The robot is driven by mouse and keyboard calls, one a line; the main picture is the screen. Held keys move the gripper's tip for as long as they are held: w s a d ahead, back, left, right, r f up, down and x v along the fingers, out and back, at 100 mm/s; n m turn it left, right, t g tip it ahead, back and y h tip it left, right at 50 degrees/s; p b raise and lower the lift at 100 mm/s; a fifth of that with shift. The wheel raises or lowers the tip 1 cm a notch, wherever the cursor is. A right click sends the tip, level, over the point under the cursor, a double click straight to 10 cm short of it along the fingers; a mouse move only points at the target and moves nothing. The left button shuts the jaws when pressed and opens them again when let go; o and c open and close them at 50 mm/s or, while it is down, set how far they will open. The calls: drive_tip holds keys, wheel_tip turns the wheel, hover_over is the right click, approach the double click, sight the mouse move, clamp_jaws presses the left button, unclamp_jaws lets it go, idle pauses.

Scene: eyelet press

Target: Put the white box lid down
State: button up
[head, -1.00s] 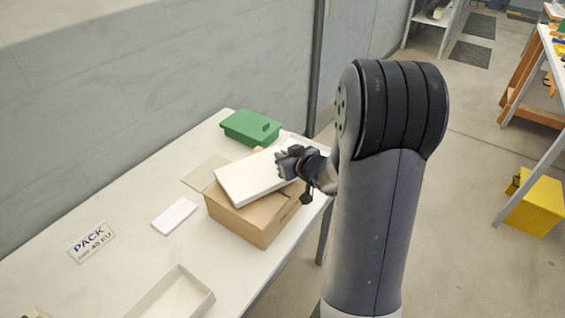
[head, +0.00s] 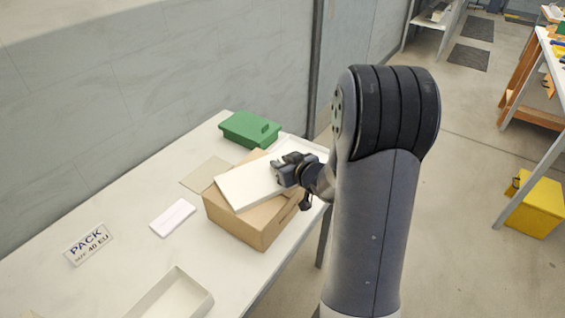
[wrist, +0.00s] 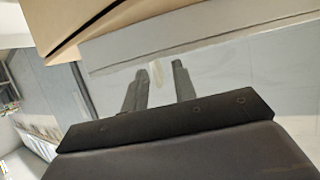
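The white box lid (head: 246,184) lies slantwise over the cardboard box (head: 243,219) in the head view. Its left end overhangs the box's left edge. My gripper (head: 285,166) is at the lid's right end and appears shut on its edge. In the wrist view my two fingers (wrist: 159,82) show apart, with a pale strip between them, close against the lid (wrist: 200,34). Cardboard (wrist: 130,16) shows past the lid. Whether the lid touches the box all along is hidden.
A green case (head: 248,129) stands behind the box. An open white tray (head: 178,295), a small white box (head: 172,217) and a PACK sign (head: 88,244) are on the white table (head: 135,195).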

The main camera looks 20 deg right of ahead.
drive_tip(key=shift+r+p, duration=0.45)
drive_tip(key=shift+r, duration=0.1)
drive_tip(key=p+v, duration=0.1)
drive_tip(key=v, duration=1.1)
drive_tip(key=shift+f, duration=0.15)
